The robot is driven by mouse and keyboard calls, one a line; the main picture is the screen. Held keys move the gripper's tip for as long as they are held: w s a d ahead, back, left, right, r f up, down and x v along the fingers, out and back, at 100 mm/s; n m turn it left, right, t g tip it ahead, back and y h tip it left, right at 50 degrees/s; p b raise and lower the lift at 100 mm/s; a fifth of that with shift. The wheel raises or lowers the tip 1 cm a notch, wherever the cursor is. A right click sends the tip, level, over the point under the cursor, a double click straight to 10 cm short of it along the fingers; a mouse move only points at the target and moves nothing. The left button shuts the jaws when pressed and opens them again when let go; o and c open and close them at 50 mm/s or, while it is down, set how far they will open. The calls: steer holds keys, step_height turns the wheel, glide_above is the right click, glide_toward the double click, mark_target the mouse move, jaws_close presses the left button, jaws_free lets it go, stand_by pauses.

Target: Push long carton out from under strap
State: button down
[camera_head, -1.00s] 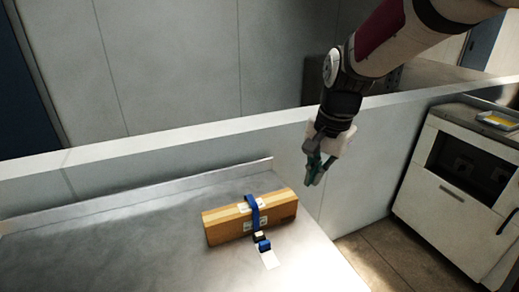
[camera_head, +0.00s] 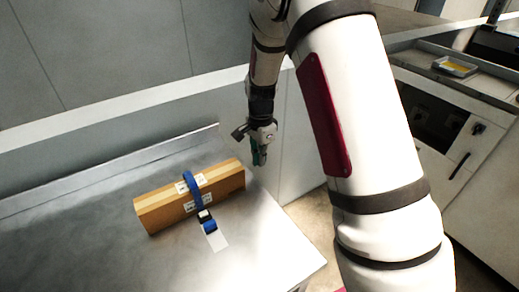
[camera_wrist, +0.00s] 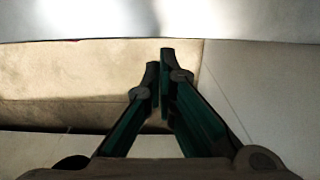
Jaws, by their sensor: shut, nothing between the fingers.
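The long brown carton (camera_head: 165,210) lies on the steel table. A blue strap (camera_head: 188,181) crosses over it near its middle, running down the front to a black and blue buckle (camera_head: 208,223) on the tabletop. My gripper (camera_head: 259,161) hangs beyond the carton's right end, apart from it, with its fingers pointing down. In the wrist view the two green fingers (camera_wrist: 160,58) meet at their tips with nothing between them. I cannot make out the carton or strap in the wrist view.
The steel table (camera_head: 260,250) has a raised lip at the back, and its right edge is close to the carton's right end. A low wall (camera_head: 100,110) runs behind. A white cabinet (camera_head: 450,140) stands at the right, with floor between it and the table.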

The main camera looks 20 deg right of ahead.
mark_target(150, 218)
steer(key=a+f, duration=0.1)
steer(key=f, duration=0.1)
steer(key=a+f, duration=0.2)
steer(key=shift+s+a+f+p, duration=0.1)
steer(key=shift+s+a+p, duration=0.15)
steer(key=shift+s+p, duration=0.15)
steer(key=shift+a, duration=0.25)
steer(key=s+a+p, duration=0.1)
steer(key=s+a, duration=0.1)
steer(key=a, duration=0.8)
steer(key=s+a+p, duration=0.1)
steer(key=s+a, duration=0.1)
steer(key=a, duration=0.8)
steer(key=s+a+p, duration=0.1)
steer(key=s+a, duration=0.1)
steer(key=a, duration=0.8)
steer(key=shift+d, duration=0.1)
